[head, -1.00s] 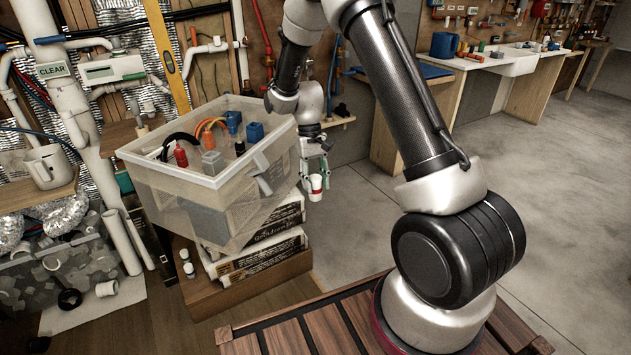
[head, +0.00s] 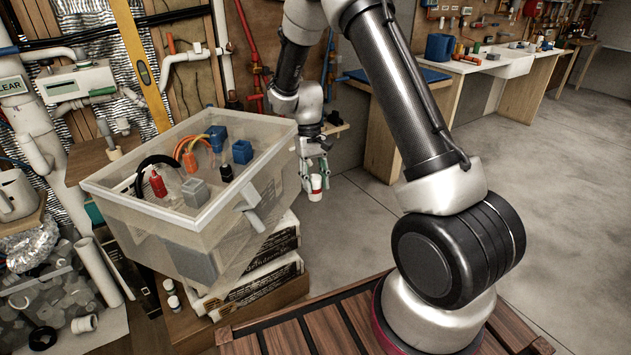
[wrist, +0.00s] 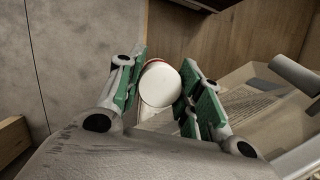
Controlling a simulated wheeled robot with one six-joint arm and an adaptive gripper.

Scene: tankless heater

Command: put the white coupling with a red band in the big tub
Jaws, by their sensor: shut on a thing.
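The white coupling with a red band (head: 315,187) is held in my gripper (head: 315,172), to the right of the big tub. In the wrist view the coupling (wrist: 160,84) sits between the green finger pads of my gripper (wrist: 160,92), which is shut on it. Its round white end faces the camera and a bit of red shows at its edge. The big tub (head: 215,222) is a translucent bin with a white rim, standing on stacked bags. The coupling is outside the tub, apart from its right wall and lower than its rim.
The tub holds a red bottle (head: 158,184), a grey block (head: 195,193), blue parts (head: 242,152) and orange and black loops. Printed bags (head: 262,272) lie under it. White pipes and a jug (head: 17,195) are at left. Open floor (head: 360,235) lies right of the tub.

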